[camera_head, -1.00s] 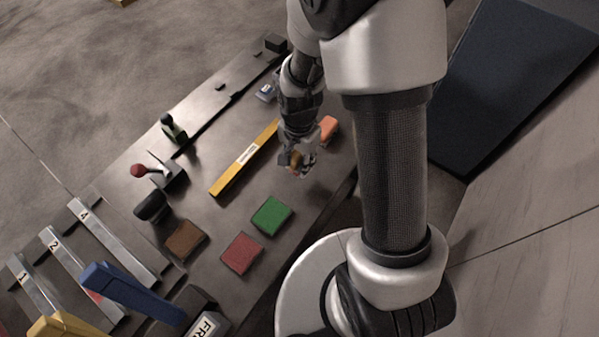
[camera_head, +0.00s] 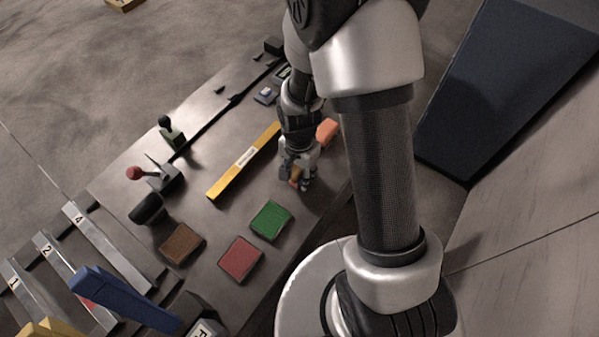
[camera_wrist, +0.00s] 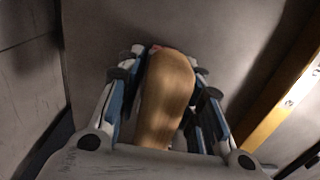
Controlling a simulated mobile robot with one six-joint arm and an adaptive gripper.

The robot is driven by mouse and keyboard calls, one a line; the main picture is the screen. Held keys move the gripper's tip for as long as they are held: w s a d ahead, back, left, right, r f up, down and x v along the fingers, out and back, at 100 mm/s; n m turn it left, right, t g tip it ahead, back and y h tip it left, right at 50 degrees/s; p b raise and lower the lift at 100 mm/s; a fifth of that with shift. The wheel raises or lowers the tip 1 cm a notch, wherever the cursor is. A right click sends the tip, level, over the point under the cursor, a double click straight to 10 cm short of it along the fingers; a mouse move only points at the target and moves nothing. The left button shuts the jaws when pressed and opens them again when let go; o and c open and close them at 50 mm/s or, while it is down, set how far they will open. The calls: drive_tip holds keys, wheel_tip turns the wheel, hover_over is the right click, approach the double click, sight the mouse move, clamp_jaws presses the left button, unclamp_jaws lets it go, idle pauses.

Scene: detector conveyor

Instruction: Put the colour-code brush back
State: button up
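My gripper (camera_head: 297,180) is low over the dark table, right of the yellow labelled bar. Its fingers close around a tan wooden handle (camera_wrist: 165,95), seemingly the colour-code brush. In the wrist view the handle runs lengthwise between the fingers, with a small reddish bit at its far end. In the head view only a small orange-brown part of it shows between the fingers. Its bristles are not clearly visible, and I cannot tell whether it touches the table.
Green (camera_head: 270,220), red (camera_head: 240,259), brown (camera_head: 181,244) and orange (camera_head: 327,131) blocks lie around. The yellow bar (camera_head: 240,165) is left of my gripper. A red-knobbed lever (camera_head: 150,174), dark-topped green piece (camera_head: 172,133) and numbered metal strips (camera_head: 95,235) stand farther left.

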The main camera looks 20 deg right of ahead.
drive_tip(key=shift+o, duration=1)
wheel_tip(320, 180, up, 12)
drive_tip(key=p, duration=0.4)
drive_tip(key=shift+r, duration=0.2)
drive_tip(key=s+r+n+t, duration=0.2)
drive_tip(key=s+r+n, duration=0.3)
drive_tip(key=r, duration=0.5)
drive_tip(key=s+r+n+t, duration=0.2)
drive_tip(key=s+r+n, duration=0.3)
drive_tip(key=s+r, duration=0.5)
drive_tip(key=shift+r+n+t, duration=0.3)
drive_tip(key=shift+r+n, duration=0.1)
drive_tip(key=shift+r, duration=0.4)
drive_tip(key=shift+d, duration=0.1)
